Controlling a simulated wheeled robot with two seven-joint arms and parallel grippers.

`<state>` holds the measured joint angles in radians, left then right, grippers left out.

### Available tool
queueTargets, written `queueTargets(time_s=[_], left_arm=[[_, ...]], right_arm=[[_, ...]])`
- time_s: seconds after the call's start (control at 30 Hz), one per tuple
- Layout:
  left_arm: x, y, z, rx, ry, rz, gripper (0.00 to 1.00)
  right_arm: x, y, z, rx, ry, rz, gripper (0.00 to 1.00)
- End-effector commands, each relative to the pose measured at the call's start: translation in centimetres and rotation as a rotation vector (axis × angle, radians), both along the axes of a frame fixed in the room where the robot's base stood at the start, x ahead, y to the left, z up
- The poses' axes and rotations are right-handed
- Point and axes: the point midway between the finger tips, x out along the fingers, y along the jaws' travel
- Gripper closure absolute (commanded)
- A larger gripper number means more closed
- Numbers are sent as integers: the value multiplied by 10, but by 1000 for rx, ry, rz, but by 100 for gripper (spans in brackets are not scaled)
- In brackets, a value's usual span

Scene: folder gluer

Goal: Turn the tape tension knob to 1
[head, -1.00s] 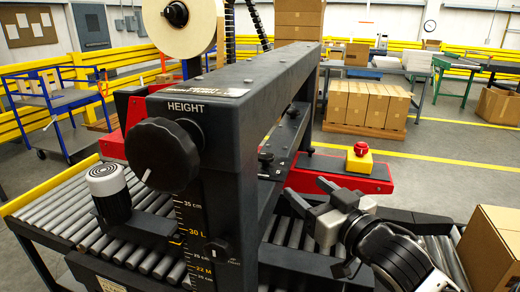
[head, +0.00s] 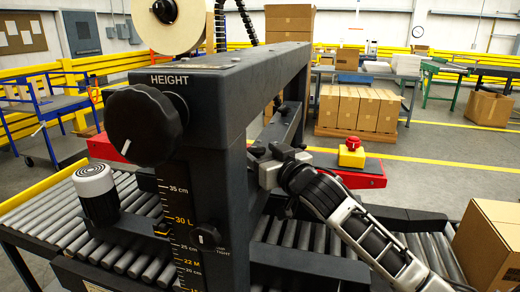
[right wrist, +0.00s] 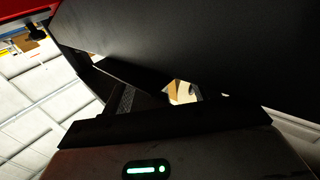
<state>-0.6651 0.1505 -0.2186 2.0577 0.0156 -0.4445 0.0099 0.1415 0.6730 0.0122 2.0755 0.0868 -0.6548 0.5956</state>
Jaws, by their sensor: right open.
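I cannot make out a knob labelled tape tension in either view. The tape roll (head: 168,22) sits on top of the dark machine frame (head: 245,75). My right gripper (head: 266,156) is open and empty at the right side of the frame's near post, its fingers pointing up and left toward the machine head. The frame and fingers hide part of the head there. In the right wrist view a large dark panel (right wrist: 190,45) fills much of the picture close to the gripper; no knob face shows there. My left gripper is not in view.
A large black HEIGHT knob (head: 143,125) is on the near post, with a small black knob (head: 206,237) lower down beside the scale. A red emergency button (head: 352,143) stands on a yellow box. Rollers (head: 75,225) run below, and a carton (head: 488,245) is at the right.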

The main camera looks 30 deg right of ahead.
Motion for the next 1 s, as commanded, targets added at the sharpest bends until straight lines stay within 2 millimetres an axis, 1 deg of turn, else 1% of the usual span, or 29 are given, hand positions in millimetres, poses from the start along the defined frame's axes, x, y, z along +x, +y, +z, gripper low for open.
queueTargets(time_s=[0.03,0.13,0.43,0.47,0.5,0.57,0.6,0.73,0.83,1.0], left_arm=[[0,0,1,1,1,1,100],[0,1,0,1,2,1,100],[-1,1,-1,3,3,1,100],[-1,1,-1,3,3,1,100],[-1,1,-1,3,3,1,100],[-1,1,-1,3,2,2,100],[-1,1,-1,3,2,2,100],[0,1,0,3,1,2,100],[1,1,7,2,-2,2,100],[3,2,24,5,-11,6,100]], right_arm=[[5,0,1,0,-1,0,40],[10,0,0,0,0,0,40],[12,0,-1,-1,0,1,40],[12,0,-1,-1,0,1,49],[12,0,-1,-1,0,1,60],[12,0,-1,-1,0,1,76],[12,0,-1,-1,0,1,83],[11,0,0,-2,1,5,83],[12,-2,1,-9,6,41,83],[12,-4,3,-14,9,182,83]])
